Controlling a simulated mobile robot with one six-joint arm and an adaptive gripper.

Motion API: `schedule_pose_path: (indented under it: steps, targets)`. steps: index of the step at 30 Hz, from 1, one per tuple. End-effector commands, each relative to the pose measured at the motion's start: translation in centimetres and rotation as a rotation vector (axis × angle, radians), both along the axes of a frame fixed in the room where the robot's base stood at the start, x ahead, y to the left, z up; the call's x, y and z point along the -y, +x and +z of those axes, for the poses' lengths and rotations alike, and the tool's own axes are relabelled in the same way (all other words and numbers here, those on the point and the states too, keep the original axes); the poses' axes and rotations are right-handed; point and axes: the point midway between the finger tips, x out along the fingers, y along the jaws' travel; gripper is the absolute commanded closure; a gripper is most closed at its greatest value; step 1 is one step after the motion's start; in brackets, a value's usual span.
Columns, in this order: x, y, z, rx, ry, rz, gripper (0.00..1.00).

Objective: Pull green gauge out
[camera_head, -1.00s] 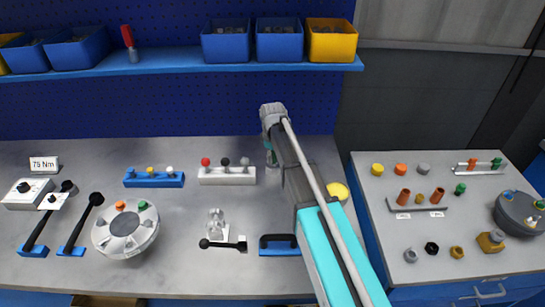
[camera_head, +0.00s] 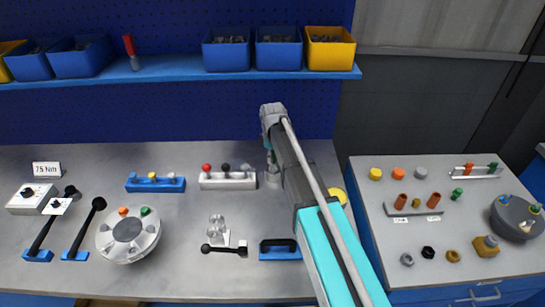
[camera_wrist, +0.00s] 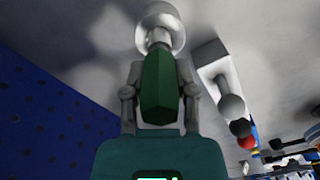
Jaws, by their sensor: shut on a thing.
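The green gauge (camera_wrist: 158,88) stands between the two grey fingers of my gripper (camera_wrist: 159,70) in the wrist view. My gripper is shut on its green body. A pale shaft runs from the green body towards a round whitish holder (camera_wrist: 160,18); I cannot tell how deep it sits there. In the head view my gripper (camera_head: 271,160) points down at the back of the bench, just over a pale round holder (camera_head: 274,181). The gauge is mostly hidden by my arm there.
A white block with red, black and grey balls (camera_head: 228,181) stands close left of the holder. A blue block (camera_head: 155,184) and a round grey flanged shell (camera_head: 129,238) lie further left. A blue shelf (camera_head: 180,75) with bins hangs behind. A cabinet (camera_head: 370,215) with small parts stands right.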

Motion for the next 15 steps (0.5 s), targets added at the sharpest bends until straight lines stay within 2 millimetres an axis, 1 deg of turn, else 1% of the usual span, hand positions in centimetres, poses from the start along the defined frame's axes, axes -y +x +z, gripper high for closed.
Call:
schedule_pose_path:
  steps: [1, 15]
  targets:
    - [0.0, 0.0, 0.4, 0.0, 0.0, 0.0, 1.0]
    - [-0.1, 0.0, 2.0, 0.0, 0.0, 0.001, 1.0]
